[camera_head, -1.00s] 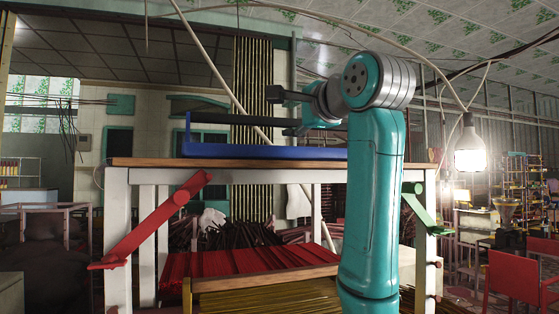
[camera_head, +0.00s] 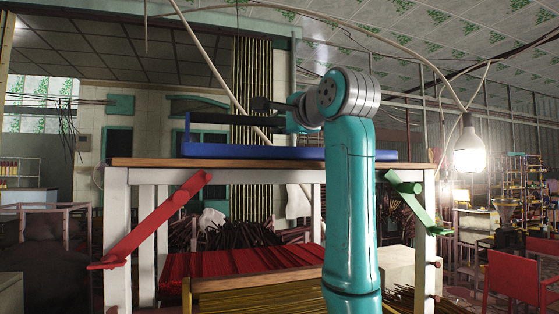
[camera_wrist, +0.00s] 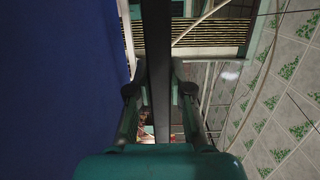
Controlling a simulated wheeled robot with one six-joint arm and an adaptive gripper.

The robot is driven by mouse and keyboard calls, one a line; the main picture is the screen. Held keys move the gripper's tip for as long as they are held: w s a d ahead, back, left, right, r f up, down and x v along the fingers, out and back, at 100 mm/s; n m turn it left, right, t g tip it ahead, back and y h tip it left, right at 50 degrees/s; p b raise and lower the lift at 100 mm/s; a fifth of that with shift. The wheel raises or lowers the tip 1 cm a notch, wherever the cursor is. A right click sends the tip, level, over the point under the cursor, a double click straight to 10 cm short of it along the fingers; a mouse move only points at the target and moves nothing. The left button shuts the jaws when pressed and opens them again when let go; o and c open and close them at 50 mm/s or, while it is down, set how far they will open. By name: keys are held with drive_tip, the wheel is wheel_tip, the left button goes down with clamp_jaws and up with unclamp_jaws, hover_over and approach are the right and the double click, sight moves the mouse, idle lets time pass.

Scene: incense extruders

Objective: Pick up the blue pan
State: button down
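The blue pan (camera_head: 260,152) is a wide, low blue piece on the table top, with an upright blue edge at its left end. A dark bar (camera_head: 215,119) runs level above its floor. My gripper (camera_head: 294,121) is at the bar's right part, partly hidden behind my arm. In the wrist view, the blue surface (camera_wrist: 55,90) fills the left side. The dark bar passes between the two fingers of my gripper (camera_wrist: 158,90), with small gaps showing on both sides. The fingers look open around it.
The table (camera_head: 240,163) has a wooden top and white legs, with red (camera_head: 150,222) and green (camera_head: 405,190) braces. Red and yellowish sticks lie below. A lit bulb (camera_head: 469,148) hangs at the right. Red chairs (camera_head: 515,280) stand at the lower right.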

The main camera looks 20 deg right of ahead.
drive_tip(key=shift+r, duration=0.15)
wheel_tip(320, 180, up, 10)
drive_tip(key=shift+f, duration=0.1)
idle(0.6)
drive_tip(key=shift+s, duration=0.2)
idle(0.9)
